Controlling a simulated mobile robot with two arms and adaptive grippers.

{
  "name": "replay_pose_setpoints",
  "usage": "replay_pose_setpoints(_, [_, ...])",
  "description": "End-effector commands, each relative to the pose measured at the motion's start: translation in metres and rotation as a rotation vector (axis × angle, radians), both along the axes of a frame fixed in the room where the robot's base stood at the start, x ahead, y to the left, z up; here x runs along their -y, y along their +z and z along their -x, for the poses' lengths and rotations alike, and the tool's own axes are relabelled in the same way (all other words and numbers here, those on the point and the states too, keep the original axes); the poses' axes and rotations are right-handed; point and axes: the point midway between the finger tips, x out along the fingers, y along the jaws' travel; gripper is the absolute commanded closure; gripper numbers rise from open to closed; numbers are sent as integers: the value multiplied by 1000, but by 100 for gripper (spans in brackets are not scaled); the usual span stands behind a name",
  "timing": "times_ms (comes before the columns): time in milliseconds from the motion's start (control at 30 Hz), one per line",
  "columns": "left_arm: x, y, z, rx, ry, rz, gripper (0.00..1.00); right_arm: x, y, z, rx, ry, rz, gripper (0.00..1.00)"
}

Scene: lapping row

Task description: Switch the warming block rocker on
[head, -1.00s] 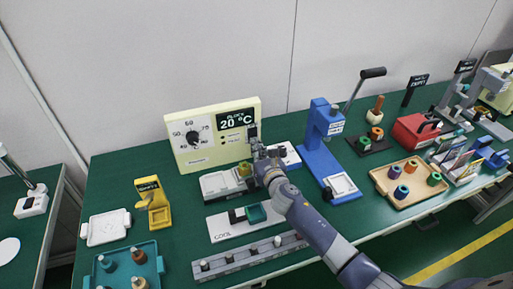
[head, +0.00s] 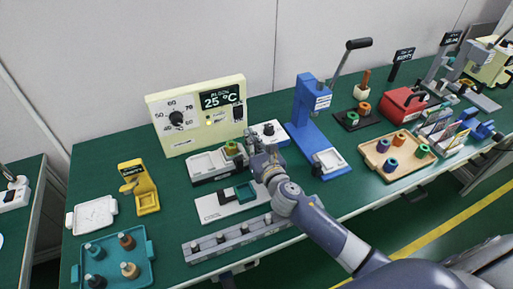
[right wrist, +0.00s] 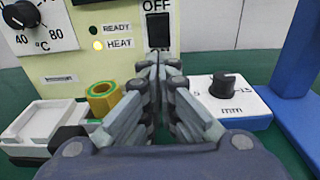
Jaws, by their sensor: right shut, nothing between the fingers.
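The warming block's cream panel (head: 197,145) stands upright at the back left, with a dial (head: 176,118) and a display (head: 220,98) reading 25 °C. Its black rocker (head: 238,113) is at the panel's right side. In the right wrist view the rocker (right wrist: 158,30) sits under an OFF label. The HEAT lamp (right wrist: 97,45) is lit yellow and the READY lamp (right wrist: 94,29) is dark. I cannot tell the rocker's tilt. My right gripper (right wrist: 158,62) is shut and empty, in front of and below the rocker, apparently apart from it. My left gripper is not in view.
A green-yellow ring (right wrist: 102,97) sits on the block below the panel. A white box with a mm knob (right wrist: 232,88) and a blue press (head: 308,115) stand to the right. A grey pin rail (head: 205,252) lies in front.

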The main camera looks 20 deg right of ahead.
Motion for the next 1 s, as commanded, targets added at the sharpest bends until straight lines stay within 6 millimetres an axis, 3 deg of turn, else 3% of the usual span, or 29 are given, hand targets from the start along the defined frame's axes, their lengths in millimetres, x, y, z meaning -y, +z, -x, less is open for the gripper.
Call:
replay_pose_setpoints(100, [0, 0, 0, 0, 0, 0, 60, 1, 1, 23, -2, 1, 1, 100])
replay_pose_setpoints(300, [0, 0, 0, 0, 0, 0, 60, 2, 2, 44, -1, 0, -1, 100])
replay_pose_setpoints(1000, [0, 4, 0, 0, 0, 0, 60, 2, 8, 48, 0, -1, 0, 100])
